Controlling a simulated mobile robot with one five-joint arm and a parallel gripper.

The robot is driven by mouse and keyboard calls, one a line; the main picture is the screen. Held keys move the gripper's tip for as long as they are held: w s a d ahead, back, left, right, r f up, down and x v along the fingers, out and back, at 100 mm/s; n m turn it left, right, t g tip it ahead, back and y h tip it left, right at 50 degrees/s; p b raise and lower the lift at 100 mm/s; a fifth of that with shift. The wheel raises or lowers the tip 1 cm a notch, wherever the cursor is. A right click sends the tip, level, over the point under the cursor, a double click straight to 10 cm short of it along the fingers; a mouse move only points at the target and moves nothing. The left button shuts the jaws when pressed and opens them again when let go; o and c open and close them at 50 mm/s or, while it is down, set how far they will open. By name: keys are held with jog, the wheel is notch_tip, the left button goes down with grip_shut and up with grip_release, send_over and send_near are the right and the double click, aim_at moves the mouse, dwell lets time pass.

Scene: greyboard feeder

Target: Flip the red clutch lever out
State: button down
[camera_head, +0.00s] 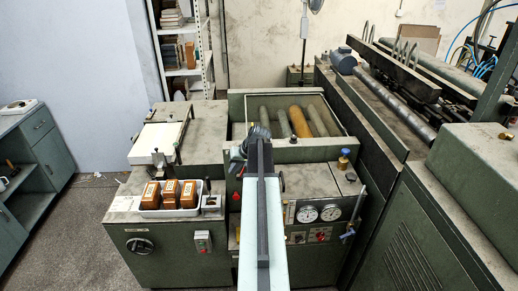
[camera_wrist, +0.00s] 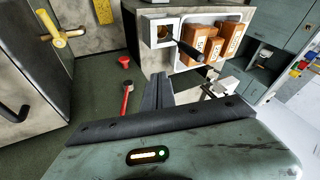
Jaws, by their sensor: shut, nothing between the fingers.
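A thin red lever (camera_wrist: 127,103) with a dark rounded end shows in the wrist view, left of my gripper, against the green machine face. I take it to be the clutch lever. A red mushroom knob (camera_wrist: 125,63) sits just above it. My gripper (camera_wrist: 160,82) has its dark fingers together, with nothing between them. The fingers appear apart from the lever, with a gap of green panel between them. In the head view my arm covers the middle of the machine, and I cannot make out the lever there. The red knob (camera_head: 236,196) shows left of my arm.
A white tray with orange-brown boxes (camera_head: 171,190) stands on the left cabinet. Gauges (camera_head: 318,213) and a pipe valve (camera_head: 348,232) are on the panel right of my arm. A yellow handle (camera_wrist: 62,37) shows at the wrist view's upper left. Rollers (camera_head: 299,122) lie behind.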

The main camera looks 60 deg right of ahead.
jog(key=s+d+r+m+t+h+p, duration=0.1)
jog(key=s+d+r, duration=0.4)
jog(key=s+d, duration=0.8)
jog(key=shift+d+m+h+p, duration=0.35)
jog(key=shift+d+m+h, duration=0.25)
jog(key=shift+d+m, duration=0.25)
jog(key=shift+w+f, duration=0.1)
jog(key=w+f+b, duration=0.7)
jog(key=w, duration=0.2)
jog(key=shift+w+a, duration=0.25)
jog(key=shift+w, duration=0.15)
jog(key=shift+s+d, duration=0.1)
